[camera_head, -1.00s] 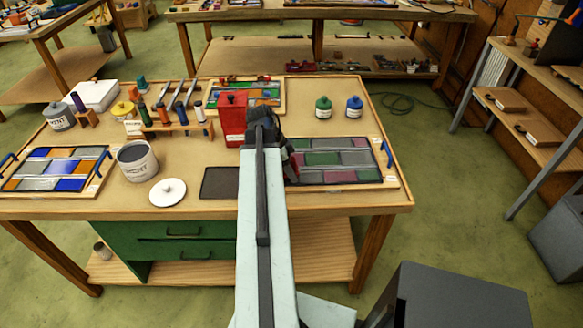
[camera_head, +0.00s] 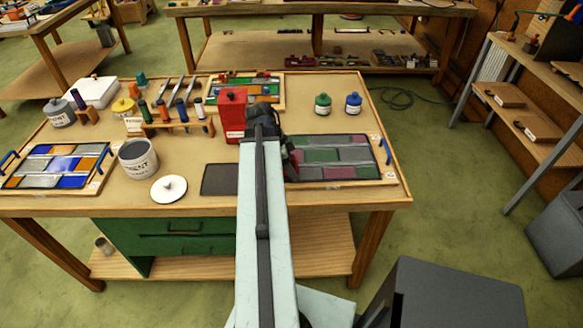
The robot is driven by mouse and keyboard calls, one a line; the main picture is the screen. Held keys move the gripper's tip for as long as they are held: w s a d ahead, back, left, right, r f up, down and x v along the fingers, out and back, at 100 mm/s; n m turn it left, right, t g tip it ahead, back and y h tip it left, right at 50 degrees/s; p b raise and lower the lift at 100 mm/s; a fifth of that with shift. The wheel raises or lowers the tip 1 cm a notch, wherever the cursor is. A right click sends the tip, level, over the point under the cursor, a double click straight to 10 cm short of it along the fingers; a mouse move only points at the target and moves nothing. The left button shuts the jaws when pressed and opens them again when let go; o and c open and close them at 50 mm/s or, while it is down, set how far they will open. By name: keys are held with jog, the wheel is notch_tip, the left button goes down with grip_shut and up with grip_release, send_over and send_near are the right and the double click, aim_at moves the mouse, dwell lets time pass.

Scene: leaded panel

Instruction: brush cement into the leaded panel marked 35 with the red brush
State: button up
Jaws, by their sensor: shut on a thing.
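A leaded panel of green, mauve and grey panes (camera_head: 335,158) lies flat in a wooden frame at the right front of the bench. Its tag is too small to read. A second panel in blue, orange and grey (camera_head: 58,166) lies at the left, and a third (camera_head: 245,88) lies at the back; I cannot read a 35 on any. My gripper (camera_head: 284,158) is at the left edge of the right panel, mostly hidden behind my arm. It is shut on what seems to be the red brush, of which only a dark and reddish bit shows.
An open cement tub (camera_head: 138,160) and its white lid (camera_head: 168,189) stand left of my arm, near a dark flat mat (camera_head: 219,180). Green (camera_head: 323,104) and blue (camera_head: 354,103) bottles stand behind the right panel.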

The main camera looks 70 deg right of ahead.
aim_at(292, 157)
jog(key=shift+r+p, duration=1.9)
jog(key=shift+r, duration=0.4)
jog(key=shift+f, duration=0.1)
